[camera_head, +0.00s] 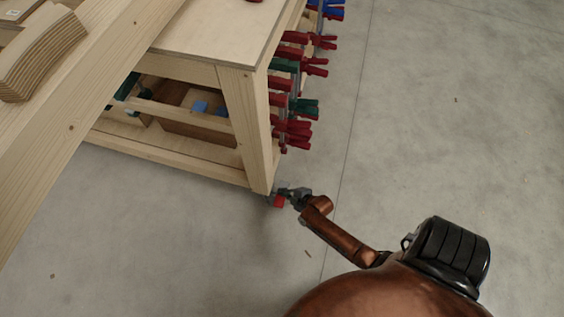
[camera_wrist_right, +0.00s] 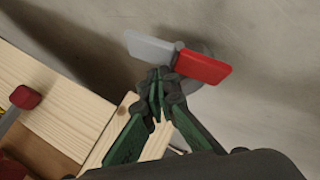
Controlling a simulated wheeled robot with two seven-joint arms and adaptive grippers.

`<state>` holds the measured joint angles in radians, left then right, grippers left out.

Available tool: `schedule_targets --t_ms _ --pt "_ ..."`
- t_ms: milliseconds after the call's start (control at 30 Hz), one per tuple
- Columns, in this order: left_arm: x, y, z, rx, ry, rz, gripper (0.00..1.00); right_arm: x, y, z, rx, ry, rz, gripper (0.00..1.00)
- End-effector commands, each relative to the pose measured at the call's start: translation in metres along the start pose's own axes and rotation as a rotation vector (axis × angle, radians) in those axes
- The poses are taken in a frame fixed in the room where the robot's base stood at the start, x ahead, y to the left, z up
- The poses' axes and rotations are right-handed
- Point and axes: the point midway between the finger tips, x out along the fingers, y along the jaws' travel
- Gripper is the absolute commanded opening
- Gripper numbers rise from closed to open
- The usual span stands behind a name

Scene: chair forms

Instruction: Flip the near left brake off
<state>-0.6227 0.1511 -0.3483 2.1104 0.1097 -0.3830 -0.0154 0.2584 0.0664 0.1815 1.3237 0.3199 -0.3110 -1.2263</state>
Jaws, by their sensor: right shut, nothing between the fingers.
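The near brake is a rocker with a grey paddle (camera_wrist_right: 150,47) and a red paddle (camera_wrist_right: 203,66), in front of a dark caster partly hidden behind it. In the head view its red paddle (camera_head: 279,202) is at the foot of the bench's near leg. My right gripper (camera_head: 295,195) is low beside it, just to its right. In the wrist view the right gripper (camera_wrist_right: 160,80) has its fingertips together and empty, right at the middle of the rocker. I cannot tell whether they touch it. My left gripper is out of view.
The wooden workbench (camera_head: 228,35) has several red, green and blue clamps (camera_head: 290,85) sticking out from its right side, above the caster. A long wooden beam (camera_head: 75,115) crosses the left of the head view. The concrete floor (camera_head: 440,130) to the right is clear.

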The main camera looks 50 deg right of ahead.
Motion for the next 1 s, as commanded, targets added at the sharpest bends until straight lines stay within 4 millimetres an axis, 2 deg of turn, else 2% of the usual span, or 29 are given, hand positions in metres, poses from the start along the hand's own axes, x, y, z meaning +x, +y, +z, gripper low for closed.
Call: schedule_targets --t_ms 1000 --pt "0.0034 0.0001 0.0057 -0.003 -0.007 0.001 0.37 0.0072 -0.0059 0.0066 -0.001 -0.002 -0.001 0.00"
